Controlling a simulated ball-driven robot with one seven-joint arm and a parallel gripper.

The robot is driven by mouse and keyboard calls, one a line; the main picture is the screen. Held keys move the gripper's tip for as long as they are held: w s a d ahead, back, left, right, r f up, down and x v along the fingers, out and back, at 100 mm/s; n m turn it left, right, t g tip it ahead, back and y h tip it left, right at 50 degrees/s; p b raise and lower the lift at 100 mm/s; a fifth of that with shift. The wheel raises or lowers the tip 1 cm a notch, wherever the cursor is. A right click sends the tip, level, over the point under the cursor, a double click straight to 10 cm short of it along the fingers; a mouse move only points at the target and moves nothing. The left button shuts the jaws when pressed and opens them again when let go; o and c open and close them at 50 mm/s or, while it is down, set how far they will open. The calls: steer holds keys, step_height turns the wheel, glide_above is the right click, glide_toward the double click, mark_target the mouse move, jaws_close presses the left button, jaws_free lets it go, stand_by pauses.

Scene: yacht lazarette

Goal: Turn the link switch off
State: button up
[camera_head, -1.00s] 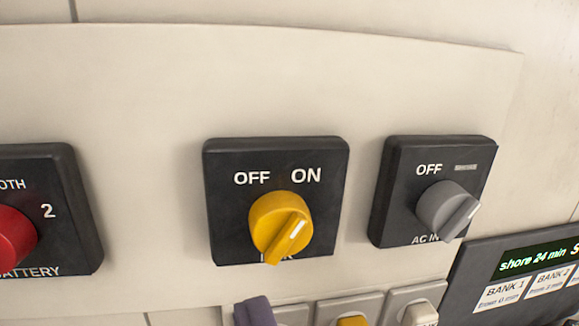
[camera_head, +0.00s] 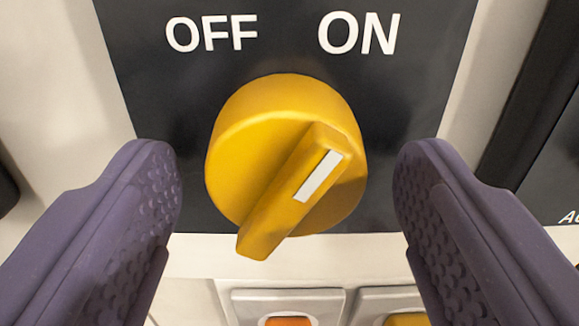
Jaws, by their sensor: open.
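The link switch is a round yellow knob (camera_head: 240,150) on a black square plate (camera_head: 285,55). The plate carries the white words OFF at upper left and ON at upper right. The knob's raised bar slants, and its white mark at the upper right end points toward ON. My gripper (camera_head: 288,185) is open, with one purple textured finger on each side of the knob. A gap shows between each finger and the knob in this view. The lower edge of the plate is partly hidden by the fingers.
Below the plate are small grey-framed switches, one with an orange rocker (camera_head: 288,321) and one with a yellow rocker (camera_head: 408,319). Another black plate (camera_head: 535,110) stands close on the right, behind the right finger. Bare cream panel lies between the plates.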

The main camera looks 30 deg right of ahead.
steer(key=c, duration=1)
steer(key=shift+c, duration=0.2)
steer(key=shift+n+b, duration=0.3)
steer(key=shift+b, duration=0.1)
steer(key=shift+f+n+b, duration=0.15)
steer(key=shift+n+b, duration=0.35)
steer(key=shift+b, duration=0.2)
steer(key=n+b, duration=0.3)
steer(key=shift+b, duration=0.3)
steer(key=n+b, duration=0.4)
steer(key=shift+n, duration=0.4)
steer(key=shift+s+d+r+n+b, duration=0.1)
steer(key=shift+r+n+b, duration=0.1)
steer(key=shift+n+b, duration=1)
